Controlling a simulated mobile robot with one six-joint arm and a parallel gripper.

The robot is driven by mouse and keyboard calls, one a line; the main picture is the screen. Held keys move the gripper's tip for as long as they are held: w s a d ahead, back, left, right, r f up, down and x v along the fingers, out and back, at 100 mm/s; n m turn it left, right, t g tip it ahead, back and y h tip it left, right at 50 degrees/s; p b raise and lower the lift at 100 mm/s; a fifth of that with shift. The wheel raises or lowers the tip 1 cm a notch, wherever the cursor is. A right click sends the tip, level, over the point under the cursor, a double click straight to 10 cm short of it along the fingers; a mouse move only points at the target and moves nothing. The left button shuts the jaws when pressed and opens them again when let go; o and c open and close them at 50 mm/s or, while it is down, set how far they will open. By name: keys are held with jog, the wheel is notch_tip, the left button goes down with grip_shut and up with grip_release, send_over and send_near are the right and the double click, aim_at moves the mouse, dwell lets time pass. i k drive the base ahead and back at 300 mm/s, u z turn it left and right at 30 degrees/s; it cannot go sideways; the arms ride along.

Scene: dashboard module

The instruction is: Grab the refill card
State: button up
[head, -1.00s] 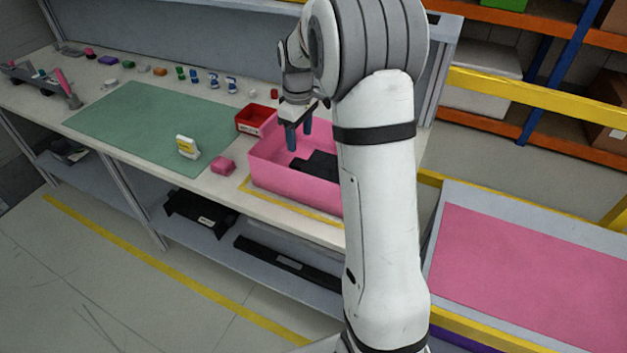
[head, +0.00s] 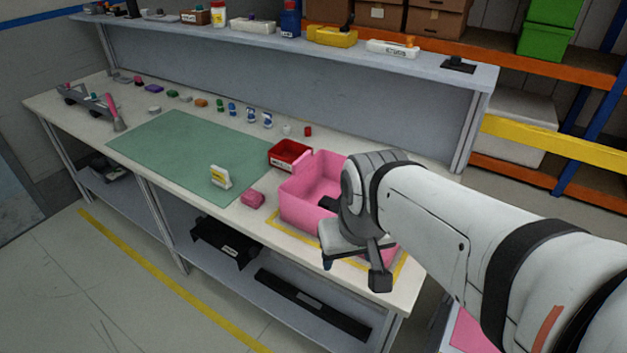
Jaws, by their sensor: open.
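A small white and yellow upright piece (head: 220,176) stands on the green mat (head: 165,150) near its front edge. It looks like the refill card, but its print is too small to read. My gripper (head: 353,266) is at the bench's front right, in front of the pink bin (head: 300,208), well to the right of the piece. Its fingers are apart, and nothing shows between them. My arm hides the right part of the bin.
A pink block (head: 253,199) lies between the mat and the bin. Several small items line the bench's back. An upper shelf (head: 270,42) holds boxes and bottles. The mat's middle is clear.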

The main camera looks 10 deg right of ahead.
aim_at(221, 178)
jog(key=u, duration=0.4)
jog(key=k, duration=1.35)
jog(key=u, duration=1)
jog(key=i, duration=2.65)
jog(key=z, duration=1.2)
jog(key=i, duration=0.9)
jog(key=z, duration=0.45)
jog(key=k, duration=0.95)
jog(key=z, duration=0.15)
